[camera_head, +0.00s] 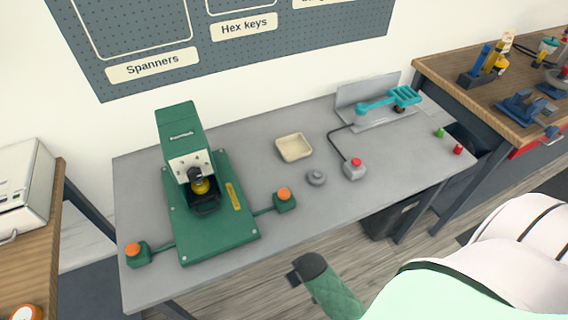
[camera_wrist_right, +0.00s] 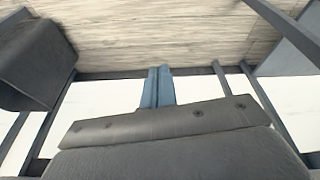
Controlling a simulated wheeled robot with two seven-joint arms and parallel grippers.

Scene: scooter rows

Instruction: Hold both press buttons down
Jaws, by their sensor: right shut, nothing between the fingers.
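The green press (camera_head: 185,165) stands on the left of the grey table, with a yellow and black part (camera_head: 200,186) under its head. Its left press button (camera_head: 133,249) and right press button (camera_head: 284,194) are orange domes on green boxes, joined to the base by short arms. Nothing touches either button. My right gripper (camera_head: 295,276) is in front of the table edge, below and apart from the right button. In the right wrist view its fingers (camera_wrist_right: 157,87) are shut and empty. My left gripper is not in view.
A cream tray (camera_head: 294,148), a grey knob-like piece (camera_head: 316,177) and a grey box with a red button (camera_head: 355,169) lie right of the press. A dark bin (camera_head: 392,220) is under the table. The front strip of tabletop is clear.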

